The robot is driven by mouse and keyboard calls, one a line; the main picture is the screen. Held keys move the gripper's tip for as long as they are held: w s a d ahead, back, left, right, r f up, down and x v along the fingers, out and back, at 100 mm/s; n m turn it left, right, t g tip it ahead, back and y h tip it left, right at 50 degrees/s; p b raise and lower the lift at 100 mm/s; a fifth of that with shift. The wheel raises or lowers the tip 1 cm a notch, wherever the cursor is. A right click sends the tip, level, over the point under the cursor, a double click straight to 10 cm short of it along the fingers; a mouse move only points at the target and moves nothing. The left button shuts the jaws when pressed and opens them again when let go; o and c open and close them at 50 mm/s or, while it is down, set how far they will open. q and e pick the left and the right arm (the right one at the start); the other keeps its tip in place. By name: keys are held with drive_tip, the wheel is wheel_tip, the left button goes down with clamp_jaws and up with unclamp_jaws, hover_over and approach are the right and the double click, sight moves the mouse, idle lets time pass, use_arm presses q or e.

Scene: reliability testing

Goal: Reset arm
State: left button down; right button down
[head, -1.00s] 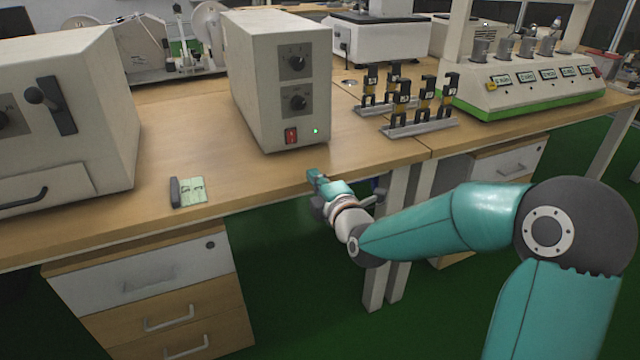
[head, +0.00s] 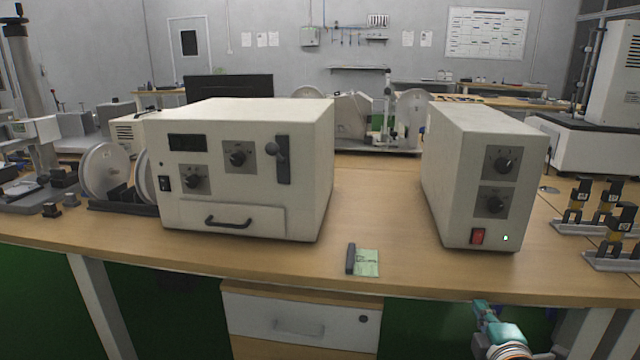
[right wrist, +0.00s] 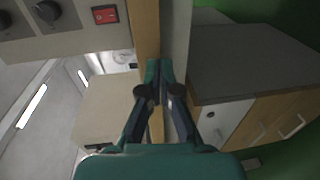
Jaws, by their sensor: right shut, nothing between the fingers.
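My right gripper (head: 484,308) shows at the bottom right of the head view, just at the front edge of the wooden bench (head: 390,277), below the tall beige box with two knobs. In the right wrist view its fingers (right wrist: 158,66) are together with nothing between them, in front of the bench edge. Most of the right arm is out of the head view. My left gripper shows in neither view.
The tall box (head: 481,190) has a red switch and a lit green light. A wider beige unit (head: 245,170) stands left of it, with a green card (head: 367,263) between them. Fixtures (head: 603,222) stand at right. A drawer cabinet (head: 300,325) is under the bench.

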drive_tip(key=s+a+f+m+g+y, duration=0.1)
drive_tip(key=s+a+f+g+y, duration=0.3)
drive_tip(key=f, duration=0.6)
drive_tip(key=s+a+f+m+g, duration=0.1)
drive_tip(key=s+a+f+g, duration=0.1)
drive_tip(key=a+f, duration=0.65)
drive_tip(key=s+a+f+m+g+y, duration=0.1)
drive_tip(key=s+a+f+g, duration=0.25)
drive_tip(key=f, duration=0.85)
drive_tip(key=s+a+f+m+g+y, duration=0.1)
drive_tip(key=s+a+f+m+g, duration=0.2)
drive_tip(key=s, duration=0.4)
drive_tip(key=s+a+f+m+g+y, duration=0.1)
drive_tip(key=s+a+f+m+g, duration=0.15)
drive_tip(key=s+f+m, duration=0.35)
drive_tip(key=s+r+m+p, duration=0.1)
drive_tip(key=r+m+p, duration=0.2)
drive_tip(key=r+p, duration=1.2)
drive_tip(key=s+a+r+m+p, duration=0.1)
drive_tip(key=s+r+m+p, duration=0.1)
drive_tip(key=r+p, duration=1.3)
drive_tip(key=shift+s+r+m, duration=0.25)
drive_tip(key=shift+r+m, duration=0.15)
drive_tip(key=shift+r, duration=0.2)
